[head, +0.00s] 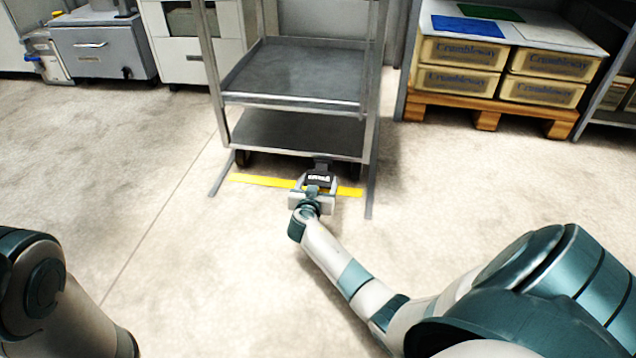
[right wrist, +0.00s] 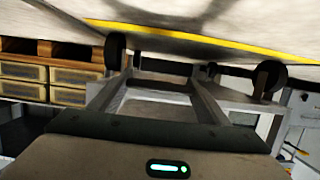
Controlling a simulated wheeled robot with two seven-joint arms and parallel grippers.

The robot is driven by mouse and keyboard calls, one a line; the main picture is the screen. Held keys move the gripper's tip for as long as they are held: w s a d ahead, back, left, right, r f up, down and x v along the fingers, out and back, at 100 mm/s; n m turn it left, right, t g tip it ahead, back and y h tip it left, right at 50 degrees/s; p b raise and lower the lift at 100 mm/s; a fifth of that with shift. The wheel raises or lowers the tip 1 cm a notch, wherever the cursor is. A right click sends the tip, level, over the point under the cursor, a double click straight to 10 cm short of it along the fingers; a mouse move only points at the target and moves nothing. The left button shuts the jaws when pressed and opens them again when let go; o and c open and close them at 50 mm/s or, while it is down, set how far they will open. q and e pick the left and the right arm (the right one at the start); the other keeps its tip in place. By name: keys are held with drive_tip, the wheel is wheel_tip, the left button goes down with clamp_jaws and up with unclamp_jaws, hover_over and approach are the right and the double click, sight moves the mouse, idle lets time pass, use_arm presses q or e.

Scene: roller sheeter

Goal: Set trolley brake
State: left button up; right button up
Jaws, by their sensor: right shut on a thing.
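The steel trolley (head: 290,132) stands upright on the floor, its lower front edge facing me. A dark brake pedal (head: 320,164) with a pale label sticks out low at the front edge of the trolley, right of its middle. My right gripper (head: 318,180) reaches down to it, its two fingers on either side, shut on the pedal. In the right wrist view, the fingers (right wrist: 155,90) point at the trolley's underside, with wheels (right wrist: 116,50) beyond them; the pedal is hard to make out there. My left gripper is outside the views; only part of the left arm shows.
A yellow floor line (head: 262,181) runs under the trolley's front, between grey floor strips (head: 222,174). Crates (head: 460,52) on a wooden pallet (head: 490,112) stand at the back right. Grey machines (head: 105,48) stand at the back left. The floor at left is clear.

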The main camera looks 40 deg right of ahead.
drive_tip(key=shift+s+f, duration=0.15)
drive_tip(key=shift+f, duration=0.25)
drive_tip(key=o, duration=1.5)
drive_tip(key=shift+r, duration=0.15)
drive_tip(key=shift+r, duration=0.1)
